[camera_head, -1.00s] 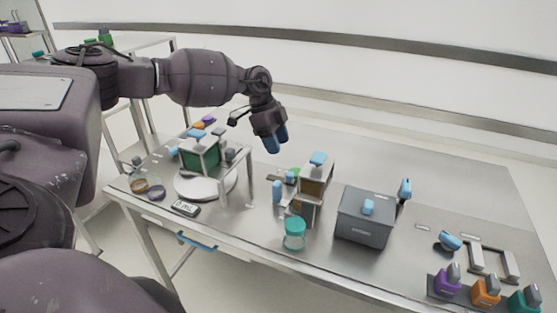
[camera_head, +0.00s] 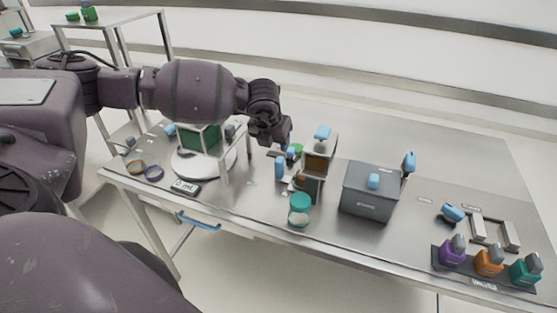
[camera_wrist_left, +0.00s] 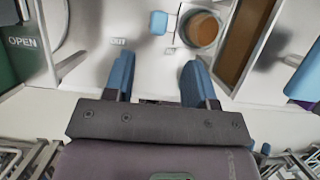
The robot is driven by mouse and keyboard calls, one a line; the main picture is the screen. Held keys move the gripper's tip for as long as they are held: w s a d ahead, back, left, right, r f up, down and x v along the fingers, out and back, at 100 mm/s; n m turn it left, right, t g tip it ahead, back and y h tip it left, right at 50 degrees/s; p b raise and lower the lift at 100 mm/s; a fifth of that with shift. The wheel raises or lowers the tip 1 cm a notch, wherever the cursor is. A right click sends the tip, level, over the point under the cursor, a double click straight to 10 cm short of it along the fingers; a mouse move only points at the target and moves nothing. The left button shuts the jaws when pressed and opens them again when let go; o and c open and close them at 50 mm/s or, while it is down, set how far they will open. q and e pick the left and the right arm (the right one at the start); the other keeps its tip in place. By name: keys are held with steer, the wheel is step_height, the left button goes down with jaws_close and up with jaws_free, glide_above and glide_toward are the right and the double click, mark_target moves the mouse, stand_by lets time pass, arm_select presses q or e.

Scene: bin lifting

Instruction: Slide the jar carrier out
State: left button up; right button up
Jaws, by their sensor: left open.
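The jar carrier, as far as I can tell, is the pale holder (camera_wrist_left: 180,40) around a round jar with brown contents (camera_wrist_left: 201,29) in the left wrist view. A blue knob (camera_wrist_left: 158,22) stands beside the jar there; in the head view it seems to be the upright blue handle (camera_head: 279,168) beside the brown-panelled stand (camera_head: 317,162). My left gripper (camera_wrist_left: 156,75) is open and empty, its two blue fingers apart, with the knob ahead of the gap and not touched. In the head view my left gripper (camera_head: 287,150) hangs above and behind the handle. The right gripper is not in view.
A teal-lidded jar (camera_head: 299,210) stands at the table's front edge. A grey box with a blue knob (camera_head: 368,193) is to the right, then purple, orange and teal blocks (camera_head: 489,262). A framed green panel (camera_head: 200,137) over a white disc is to the left.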

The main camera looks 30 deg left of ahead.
mark_target(279, 159)
arm_select(q)
steer(key=x, duration=1)
steer(key=shift+w+f, duration=0.1)
steer(key=shift+f, duration=0.25)
jaws_close()
steer(key=a, duration=0.2)
steer(key=s+a, duration=0.1)
steer(key=a, duration=0.4)
steer(key=shift+s, duration=0.35)
steer(key=shift+a, duration=0.25)
